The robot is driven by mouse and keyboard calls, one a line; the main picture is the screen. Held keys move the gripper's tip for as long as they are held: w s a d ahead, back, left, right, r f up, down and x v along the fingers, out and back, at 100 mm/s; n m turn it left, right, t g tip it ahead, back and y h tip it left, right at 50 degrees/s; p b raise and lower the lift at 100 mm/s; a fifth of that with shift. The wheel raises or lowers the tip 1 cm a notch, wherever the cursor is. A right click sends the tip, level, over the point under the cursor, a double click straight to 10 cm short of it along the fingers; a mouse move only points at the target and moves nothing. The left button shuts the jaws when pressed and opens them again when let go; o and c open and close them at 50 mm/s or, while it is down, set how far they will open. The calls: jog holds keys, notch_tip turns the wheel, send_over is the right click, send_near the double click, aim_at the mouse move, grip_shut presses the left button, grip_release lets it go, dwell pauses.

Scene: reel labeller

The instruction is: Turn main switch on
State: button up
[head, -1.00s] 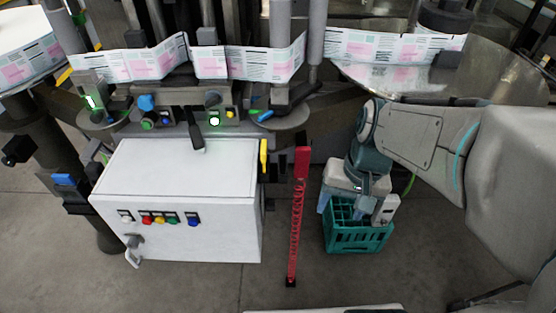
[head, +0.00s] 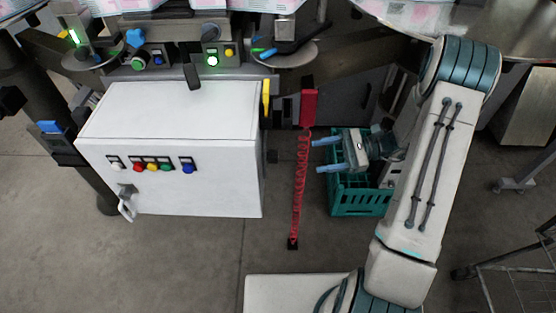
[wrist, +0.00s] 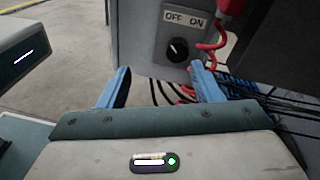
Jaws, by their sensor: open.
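The main switch (wrist: 177,50) is a black rotary knob on the side of a grey box, under a label (wrist: 185,18) reading OFF and ON. Its pointer mark tilts up and left, toward OFF. My gripper (wrist: 160,82) is open, its two blue fingers pointing at the panel on either side of the knob, apart from it. In the head view my gripper (head: 316,156) points left at the right side of the white control cabinet (head: 170,110), beside a red coiled cord. A dark knob (head: 272,156) shows on that side.
The red coiled cord (head: 297,190) hangs between my gripper and the cabinet. A green crate (head: 360,200) stands on the floor below my gripper. The floor in front is clear.

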aim_at(273, 156)
notch_tip(273, 156, down, 3)
jog(key=w+d+m+t+y, duration=0.1)
jog(key=w+m+t+y, duration=0.1)
jog(key=a, duration=1.3)
jog(key=shift+w+a+f, duration=0.15)
jog(key=shift+w+a, duration=0.05)
jog(key=c, duration=1)
